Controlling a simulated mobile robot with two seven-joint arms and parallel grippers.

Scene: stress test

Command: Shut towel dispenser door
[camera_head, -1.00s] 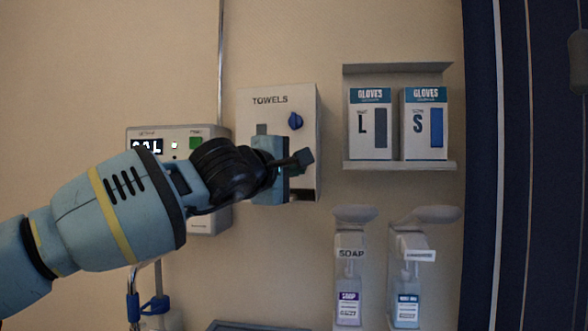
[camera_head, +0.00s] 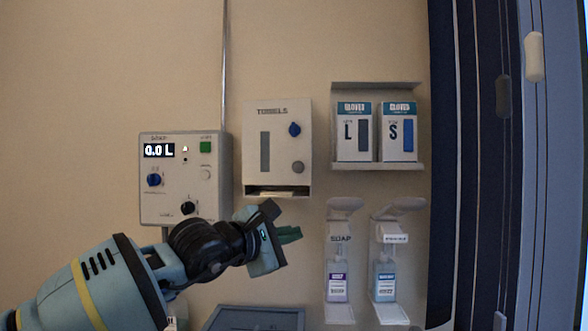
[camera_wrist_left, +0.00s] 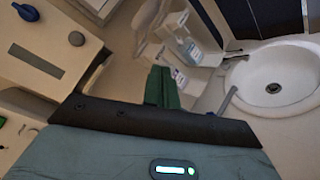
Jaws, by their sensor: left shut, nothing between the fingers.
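The towel dispenser (camera_head: 277,125) is a pale box on the wall marked TOWELS. Its front shows a blue knob, a dark slot window and a grey round button. Its front door looks flush with the box, with a dark opening along the bottom. In the left wrist view the dispenser (camera_wrist_left: 45,70) is at the upper left, with the blue knob and grey button visible. My left gripper (camera_head: 288,236) is below the dispenser, apart from it, with green fingertips shut and empty. The fingers also show in the left wrist view (camera_wrist_left: 160,88). My right gripper is not in view.
A control panel (camera_head: 185,178) reading 0.0 L is to the left. A glove shelf (camera_head: 376,167) is to the right, above two bottle dispensers (camera_head: 337,280). A white sink basin (camera_wrist_left: 275,85) shows in the left wrist view. Dark curtain-like panels (camera_head: 470,150) are at the right.

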